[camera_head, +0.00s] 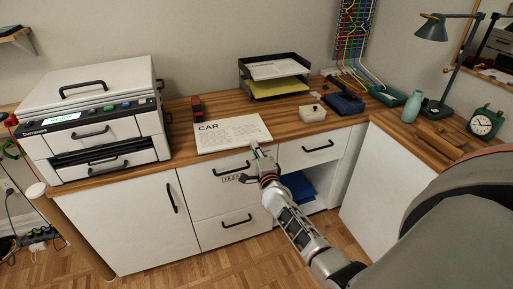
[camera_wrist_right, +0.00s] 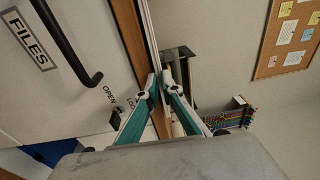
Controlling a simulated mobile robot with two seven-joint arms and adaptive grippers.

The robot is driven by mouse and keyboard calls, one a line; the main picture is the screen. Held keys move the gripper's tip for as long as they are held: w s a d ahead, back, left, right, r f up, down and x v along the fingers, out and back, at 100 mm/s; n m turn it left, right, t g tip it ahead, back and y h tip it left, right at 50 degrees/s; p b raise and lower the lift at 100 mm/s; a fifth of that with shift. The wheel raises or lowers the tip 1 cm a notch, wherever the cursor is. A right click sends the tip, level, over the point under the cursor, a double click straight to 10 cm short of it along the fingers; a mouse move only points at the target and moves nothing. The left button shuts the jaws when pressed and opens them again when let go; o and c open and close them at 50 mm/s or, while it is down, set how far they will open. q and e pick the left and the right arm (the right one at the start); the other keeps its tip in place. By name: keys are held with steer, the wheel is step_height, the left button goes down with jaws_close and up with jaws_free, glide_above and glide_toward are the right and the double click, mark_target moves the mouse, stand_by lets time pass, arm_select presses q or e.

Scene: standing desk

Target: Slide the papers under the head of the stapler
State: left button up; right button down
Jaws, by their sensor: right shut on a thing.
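The papers (camera_head: 233,130), white sheets headed "CAR", lie on the wooden desktop near its front edge. A small red and dark object (camera_head: 197,107), which looks like the stapler, stands just behind their left end. The papers are apart from its head as far as I can tell. My right gripper (camera_head: 257,150) is at the front right edge of the papers, shut on that edge. In the right wrist view its fingertips (camera_wrist_right: 159,80) meet at the papers' thin white edge (camera_wrist_right: 150,35). My left gripper is not in view.
A large white printer (camera_head: 92,115) stands at the left. A black tray rack (camera_head: 273,88) with papers is behind. A cream hole-punch-like object (camera_head: 312,112) and a dark blue one (camera_head: 345,103) are to the right. A drawer handle (camera_head: 232,170) sticks out below the desk edge.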

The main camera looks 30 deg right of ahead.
mark_target(250, 136)
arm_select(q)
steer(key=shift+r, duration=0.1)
arm_select(e)
steer(key=shift+w+d+r, duration=0.3)
steer(key=shift+w+r, duration=0.05)
steer(key=shift+r, duration=0.2)
steer(key=shift+w+d+r, duration=0.3)
steer(key=shift+w+r, duration=0.05)
steer(key=shift+r, duration=0.2)
steer(key=c, duration=2.3)
jaws_free()
steer(key=shift+c, duration=0.2)
steer(key=shift+o, duration=0.9)
steer(key=w+f, duration=0.2)
steer(key=w, duration=0.1)
steer(key=shift+d+f, duration=0.15)
steer(key=shift+f, duration=0.2)
steer(key=shift+s+a+r, duration=0.3)
steer(key=shift+s+r, duration=0.2)
steer(key=shift+r, duration=0.15)
steer(key=shift+f, duration=0.35)
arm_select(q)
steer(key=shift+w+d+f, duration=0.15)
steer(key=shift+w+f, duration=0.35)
arm_select(e)
steer(key=shift+s, duration=0.2)
steer(key=shift+f, duration=0.1)
